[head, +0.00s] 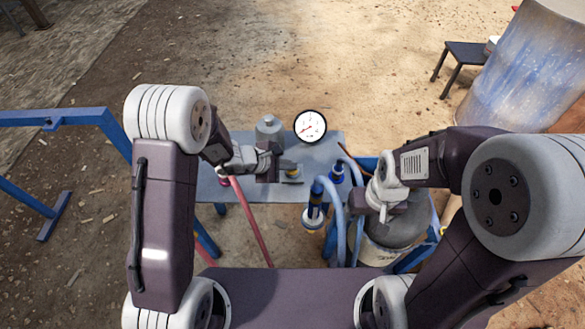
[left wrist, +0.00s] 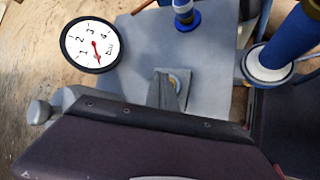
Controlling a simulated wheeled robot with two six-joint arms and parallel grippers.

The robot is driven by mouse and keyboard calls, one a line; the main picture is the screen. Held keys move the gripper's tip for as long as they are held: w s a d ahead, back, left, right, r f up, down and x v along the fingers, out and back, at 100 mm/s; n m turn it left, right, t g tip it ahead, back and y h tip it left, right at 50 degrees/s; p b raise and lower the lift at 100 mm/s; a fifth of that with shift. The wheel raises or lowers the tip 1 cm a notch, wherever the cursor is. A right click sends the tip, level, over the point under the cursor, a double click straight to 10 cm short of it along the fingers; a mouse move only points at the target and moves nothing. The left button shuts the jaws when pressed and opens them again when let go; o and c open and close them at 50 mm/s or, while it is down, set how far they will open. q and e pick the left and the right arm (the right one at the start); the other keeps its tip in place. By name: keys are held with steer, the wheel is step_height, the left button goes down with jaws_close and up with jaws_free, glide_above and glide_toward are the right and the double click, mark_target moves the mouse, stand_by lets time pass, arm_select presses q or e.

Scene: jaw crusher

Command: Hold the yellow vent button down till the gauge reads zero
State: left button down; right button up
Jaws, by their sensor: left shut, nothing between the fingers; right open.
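The round white gauge (head: 310,126) with a black rim stands at the back of the grey table. It also shows in the left wrist view (left wrist: 91,43), where its red needle points to the low end, below the 1; the exact reading is too small to tell. The yellow vent button (head: 292,172) is on the tabletop in front of the gauge. In the left wrist view the button (left wrist: 175,80) is partly hidden by my fingers. My left gripper (head: 291,166) is shut and empty, its tips at the button; I cannot tell whether they press it. My right gripper (head: 384,206) is open, away to the right.
The grey table (head: 325,150) carries a grey canister (head: 269,128) and a blue fitting (head: 337,172). Blue hoses and a grey tank (head: 395,232) stand at the right, near my right gripper. A blue frame (head: 60,116) stands at the left.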

stand_by(0.3)
arm_select(q)
steer(key=shift+r+p, duration=0.6)
steer(key=shift+r, duration=0.35)
step_height(320, 180, up, 5)
steer(key=p, duration=0.3)
